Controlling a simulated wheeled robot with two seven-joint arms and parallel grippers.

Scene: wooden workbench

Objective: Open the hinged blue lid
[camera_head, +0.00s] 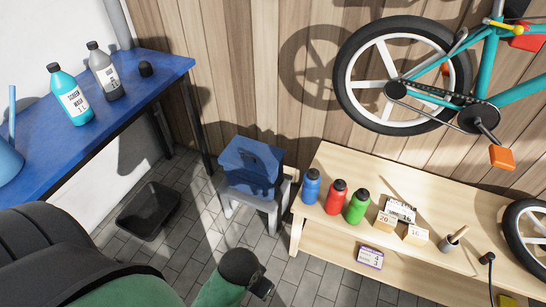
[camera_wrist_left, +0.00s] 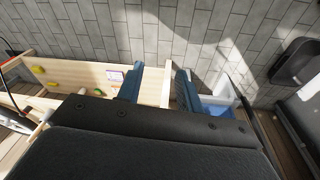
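The blue lid (camera_head: 252,160) is in the middle of the head view, on top of a light grey piece standing on the floor between the two benches. It looks down; its hinge cannot be made out. In the left wrist view a pale box with blue (camera_wrist_left: 218,104) shows at the right, partly hidden by my wrist. My left gripper (camera_head: 262,289) is at the bottom of the head view, in front of the lid and apart from it. In the left wrist view its two blue fingers (camera_wrist_left: 158,88) are spread with nothing between them. My right gripper is not in view.
A blue bench (camera_head: 130,95) with bottles stands at the left. A wooden bench (camera_head: 330,175) with blue, red and green bottles and small boxes stands at the right. A black tray (camera_head: 150,212) lies on the floor. Tiled floor is free in front of the lid.

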